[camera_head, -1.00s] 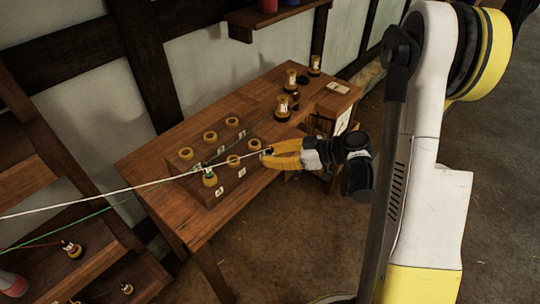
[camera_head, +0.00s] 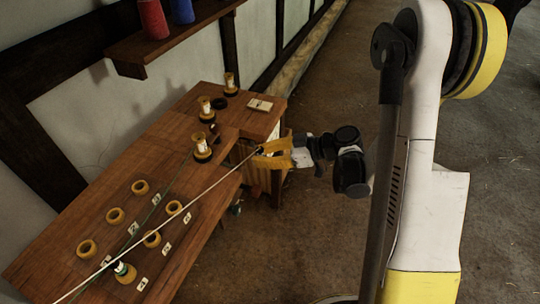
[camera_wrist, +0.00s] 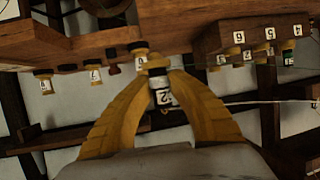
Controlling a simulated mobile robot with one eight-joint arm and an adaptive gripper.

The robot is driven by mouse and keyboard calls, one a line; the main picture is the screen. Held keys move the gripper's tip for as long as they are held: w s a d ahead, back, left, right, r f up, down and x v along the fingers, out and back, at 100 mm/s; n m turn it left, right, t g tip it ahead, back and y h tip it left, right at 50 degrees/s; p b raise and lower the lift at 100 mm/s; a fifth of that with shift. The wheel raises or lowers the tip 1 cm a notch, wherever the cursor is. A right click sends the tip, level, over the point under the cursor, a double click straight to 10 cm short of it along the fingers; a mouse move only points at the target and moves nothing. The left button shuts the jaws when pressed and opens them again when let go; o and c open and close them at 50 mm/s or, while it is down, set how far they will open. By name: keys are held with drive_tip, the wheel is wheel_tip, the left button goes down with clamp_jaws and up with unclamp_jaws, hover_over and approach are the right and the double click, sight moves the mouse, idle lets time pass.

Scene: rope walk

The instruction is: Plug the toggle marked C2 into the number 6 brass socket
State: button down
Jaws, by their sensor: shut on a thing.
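My gripper (camera_head: 264,149) is shut on the C2 toggle (camera_wrist: 161,82), which has a brass-coloured end and a white label. In the wrist view, the gripper's yellow fingers (camera_wrist: 158,95) close around it. A white cord (camera_head: 175,218) runs from the gripper to lower left. The toggle is off the table's right edge, apart from any socket. The socket block (camera_wrist: 262,18) is at upper right in the wrist view; its nearest label (camera_wrist: 238,38) seems to read 6. The matching brass socket (camera_head: 174,207) looks empty in the head view, where labels are too small to read.
A toggle with a green cord (camera_head: 124,272) sits in the near front socket. Several other sockets are empty. Dark-based toggles (camera_head: 202,148) and a pale card (camera_head: 260,105) occupy the table's far part. A shelf with red and blue spools (camera_head: 153,18) hangs above.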

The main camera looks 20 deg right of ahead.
drive_tip(key=s+a+r+n+g+y+b, duration=0.1)
drive_tip(key=s+a+r+n+g, duration=0.15)
drive_tip(key=a, duration=0.65)
drive_tip(key=s+a+r+n+g, duration=0.2)
drive_tip(key=a+g, duration=0.1)
drive_tip(key=a, duration=0.6)
drive_tip(key=s+a+r+n+g+y+b, duration=0.1)
drive_tip(key=s+a+r+n+g, duration=0.15)
drive_tip(key=a, duration=0.55)
drive_tip(key=shift+a+f+b, duration=0.15)
drive_tip(key=shift+f+b, duration=1.85)
drive_tip(key=shift+f, duration=1.25)
drive_tip(key=shift+f+b, duration=0.65)
drive_tip(key=shift+b, duration=0.2)
drive_tip(key=c, duration=1.6)
unclamp_jaws()
drive_tip(key=p+v, duration=0.2)
drive_tip(key=v, duration=0.9)
drive_tip(key=shift+r+p, duration=0.1)
drive_tip(key=shift+p, duration=0.2)
